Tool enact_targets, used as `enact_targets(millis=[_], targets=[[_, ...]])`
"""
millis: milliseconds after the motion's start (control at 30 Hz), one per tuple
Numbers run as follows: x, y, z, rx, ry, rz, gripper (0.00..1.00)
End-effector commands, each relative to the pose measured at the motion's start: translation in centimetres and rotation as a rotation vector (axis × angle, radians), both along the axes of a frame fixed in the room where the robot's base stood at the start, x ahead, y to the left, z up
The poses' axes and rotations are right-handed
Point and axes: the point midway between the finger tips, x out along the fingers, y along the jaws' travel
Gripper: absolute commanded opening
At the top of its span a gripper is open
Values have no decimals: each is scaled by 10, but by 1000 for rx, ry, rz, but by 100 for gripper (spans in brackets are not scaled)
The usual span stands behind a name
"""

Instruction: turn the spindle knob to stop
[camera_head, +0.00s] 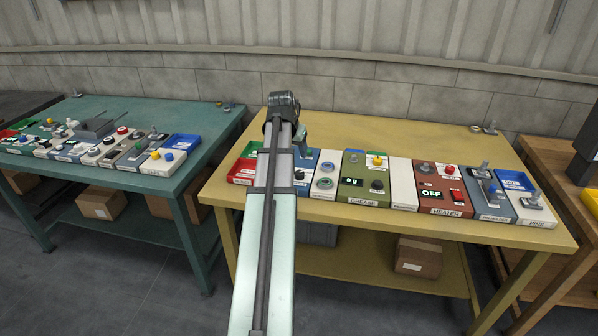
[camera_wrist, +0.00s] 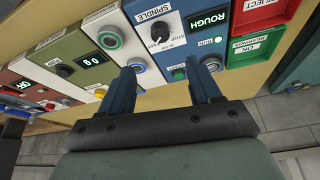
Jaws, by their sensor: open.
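The spindle knob (camera_wrist: 160,33) is small, round and black. It sits on a blue panel with a white plate marked SPINDLE (camera_wrist: 153,13) above it in the wrist view. Small position words, STOP among them, are printed around it; I cannot tell for certain which one its pointer meets. My gripper (camera_wrist: 161,72) is open and empty, its two blue fingers apart below the knob in the picture, not around it.
Beside the knob are a ROUGH display (camera_wrist: 207,20) and a lit green lamp (camera_wrist: 217,40) by RUN. A red tray (camera_wrist: 262,15) and a green tray (camera_wrist: 258,47) lie to the right. An olive panel (camera_wrist: 80,62) stands left. More panels line the yellow table (camera_head: 450,128).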

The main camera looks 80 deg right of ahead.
Motion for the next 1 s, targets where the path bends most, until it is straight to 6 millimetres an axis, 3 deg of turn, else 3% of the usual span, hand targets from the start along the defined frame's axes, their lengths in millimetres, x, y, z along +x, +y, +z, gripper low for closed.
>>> enact_targets(millis=[700, 1000], targets=[[-5, -38, -92, 2, 0, 2, 63], [-7, -48, -117, 1, 1, 2, 63]])
